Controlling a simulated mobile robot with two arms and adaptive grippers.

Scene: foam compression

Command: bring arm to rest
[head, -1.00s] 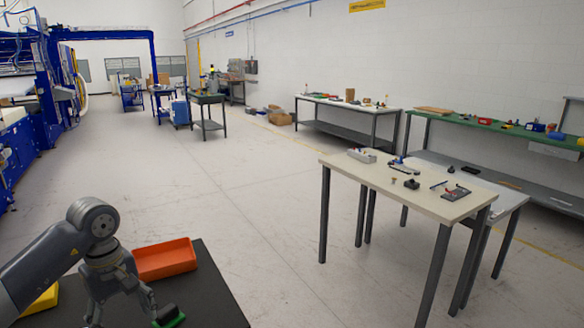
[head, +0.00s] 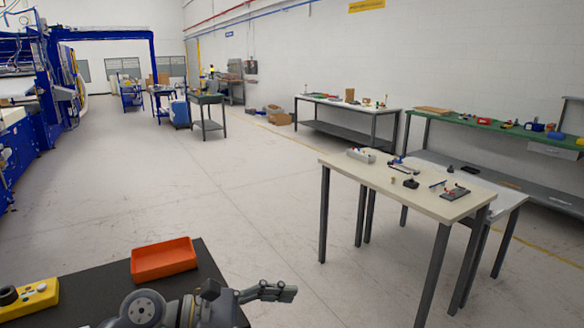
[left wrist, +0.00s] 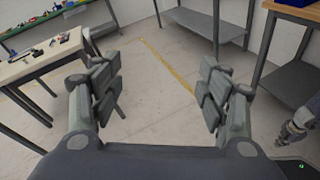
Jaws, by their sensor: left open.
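My left arm comes in at the bottom of the head view, over the dark table (head: 85,287). Its left gripper (head: 290,291) reaches right past the table's edge, over the floor. In the left wrist view the left gripper (left wrist: 160,100) has its two fingers wide apart, with nothing between them but floor behind. At the right edge of the left wrist view a grey jointed part hangs down, which looks like my right gripper (left wrist: 292,132). It is too small to tell its finger state, and the head view does not show it.
An orange tray (head: 165,262) and a yellow block with a black knob (head: 32,298) sit on the dark table. A pale table with small parts (head: 335,164) stands to the right. The floor between is clear. Benches line the wall.

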